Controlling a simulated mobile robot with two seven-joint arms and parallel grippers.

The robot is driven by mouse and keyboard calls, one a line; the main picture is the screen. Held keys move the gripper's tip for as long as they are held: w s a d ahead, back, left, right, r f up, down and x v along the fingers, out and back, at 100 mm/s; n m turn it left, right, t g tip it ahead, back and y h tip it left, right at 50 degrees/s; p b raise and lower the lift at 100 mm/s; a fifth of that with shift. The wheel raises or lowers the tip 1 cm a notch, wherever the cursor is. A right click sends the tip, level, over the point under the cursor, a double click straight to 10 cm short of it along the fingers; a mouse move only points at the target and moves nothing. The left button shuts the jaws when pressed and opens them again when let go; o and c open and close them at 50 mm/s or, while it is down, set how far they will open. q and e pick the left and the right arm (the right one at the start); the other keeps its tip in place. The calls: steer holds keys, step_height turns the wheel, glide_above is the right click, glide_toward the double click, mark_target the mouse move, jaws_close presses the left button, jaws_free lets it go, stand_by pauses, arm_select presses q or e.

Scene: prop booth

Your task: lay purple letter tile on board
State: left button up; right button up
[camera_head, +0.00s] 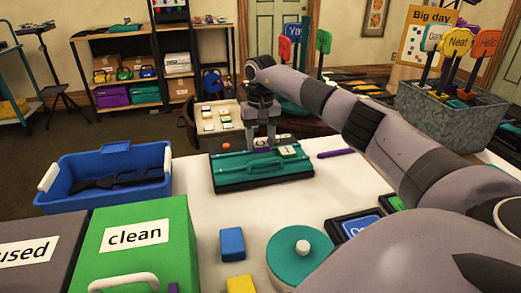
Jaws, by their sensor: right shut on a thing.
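The board (262,169) is teal with a dark base and lies on the white table in the middle of the view. My right gripper (262,146) points down over its far part, from an arm that comes in from the right. The gripper is shut on a small purple letter tile (261,143), which shows between the fingers. The fingers hide part of the tile, and I cannot tell whether it touches the board. A pale letter tile (288,151) sits on the board just right of the gripper. My left gripper is not in view.
A blue tote (110,163) stands left of the board. A green box marked "clean" (137,240), a blue block (232,243) and a round teal container (297,255) are nearer. A purple stick (335,153) lies to the right.

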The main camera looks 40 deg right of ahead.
mark_target(260, 143)
steer(key=shift+f, duration=1.6)
steer(key=o, duration=1)
steer(key=shift+f, duration=0.15)
step_height(260, 143, up, 12)
steer(key=p, duration=0.1)
steer(key=shift+r, duration=0.2)
